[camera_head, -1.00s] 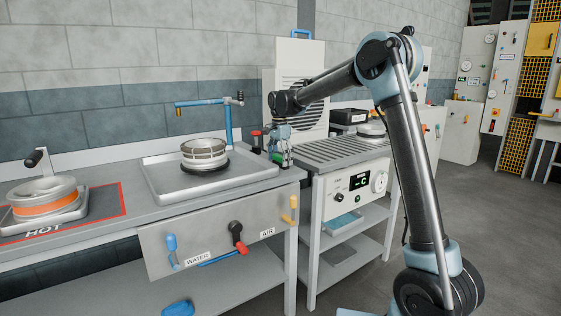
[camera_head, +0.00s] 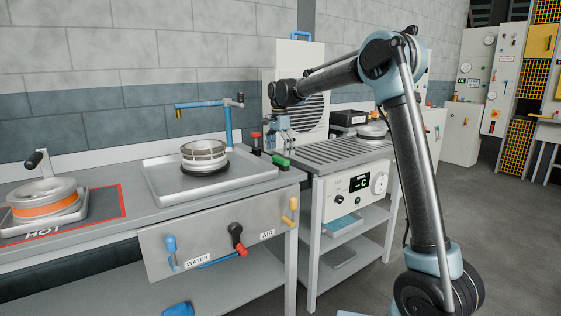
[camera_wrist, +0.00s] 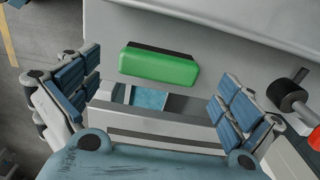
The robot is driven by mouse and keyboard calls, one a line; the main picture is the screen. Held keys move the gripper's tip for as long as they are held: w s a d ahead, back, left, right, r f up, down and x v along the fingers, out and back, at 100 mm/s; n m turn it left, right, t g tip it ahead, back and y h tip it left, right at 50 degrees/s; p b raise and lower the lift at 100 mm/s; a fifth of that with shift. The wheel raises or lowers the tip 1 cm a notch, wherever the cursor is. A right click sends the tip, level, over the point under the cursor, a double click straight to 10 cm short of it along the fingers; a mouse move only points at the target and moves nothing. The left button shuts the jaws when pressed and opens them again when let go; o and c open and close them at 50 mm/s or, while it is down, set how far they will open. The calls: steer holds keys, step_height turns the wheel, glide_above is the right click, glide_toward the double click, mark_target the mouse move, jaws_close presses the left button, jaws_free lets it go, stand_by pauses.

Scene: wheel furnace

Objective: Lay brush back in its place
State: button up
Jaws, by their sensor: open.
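The brush (camera_head: 281,161) has a green back and lies at the right end of the sink counter, close to the front corner. In the wrist view the brush (camera_wrist: 160,68) lies across the picture between my fingers, with a dark strip along its far side. My gripper (camera_head: 283,129) is open and empty above the brush, apart from it. In the wrist view my gripper (camera_wrist: 158,86) has its two blue-padded fingers spread wide.
A red-topped black item (camera_head: 256,140) stands just behind the brush. The sink tray (camera_head: 262,172) with a wheel (camera_head: 204,154) is to the left. A slatted bench (camera_head: 325,155) stands to the right across a narrow gap. A hot plate (camera_head: 110,201) is far left.

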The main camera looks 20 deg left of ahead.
mark_target(280, 157)
step_height(280, 157, up, 8)
steer(key=shift+f, duration=0.15)
steer(key=shift+d, duration=0.1)
steer(key=s+d+f+n, duration=0.1)
steer(key=s+d, duration=0.3)
steer(key=d, duration=0.7)
steer(key=s+d+f+n+t, duration=0.15)
steer(key=s+d, duration=0.35)
steer(key=d, duration=0.5)
steer(key=s+d+n+g, duration=0.1)
steer(key=s+d, duration=0.3)
steer(key=d, duration=0.7)
steer(key=s+d+f+n+t, duration=0.1)
steer(key=s+d+f+n, duration=0.1)
steer(key=s+d+f, duration=0.6)
steer(key=s+d+f+n, duration=0.2)
steer(key=s+d+f, duration=0.7)
steer(key=s+f, duration=0.5)
steer(key=shift+s+f+n+t, duration=0.15)
steer(key=shift+s+n+t, duration=0.2)
steer(key=shift+s, duration=0.75)
